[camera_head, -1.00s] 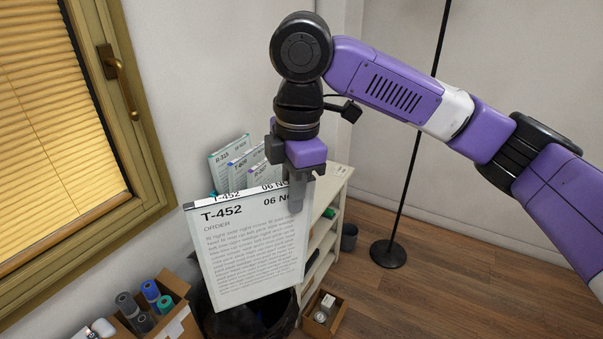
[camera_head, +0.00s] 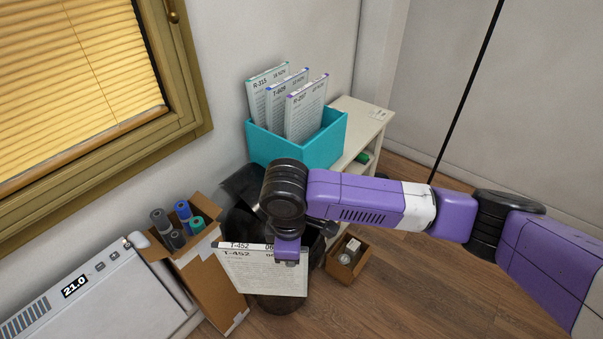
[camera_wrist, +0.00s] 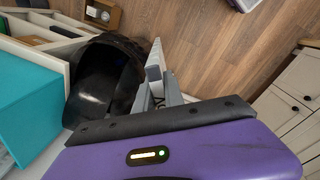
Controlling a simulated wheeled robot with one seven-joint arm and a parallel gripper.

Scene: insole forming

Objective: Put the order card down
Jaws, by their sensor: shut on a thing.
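The order card (camera_head: 262,277) is a white sheet headed T-452 with small printed text. My gripper (camera_head: 289,262) is shut on its top edge, near the card's right side, and the card hangs down in front of the dark bin. In the wrist view the card (camera_wrist: 154,66) shows nearly edge-on beyond the purple gripper body, beside the black bin. A teal box (camera_head: 298,146) on the white shelf holds three other cards, labelled R-315, T-809 and R-207; it also shows at the left of the wrist view (camera_wrist: 25,105).
A dark bin (camera_head: 240,222) with a black liner stands below the shelf (camera_head: 362,125). A cardboard box (camera_head: 215,265) with rolls is left of the card. A white device (camera_head: 95,290) reading 21.0 is at lower left. A small wooden box (camera_head: 348,262) sits on the floor.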

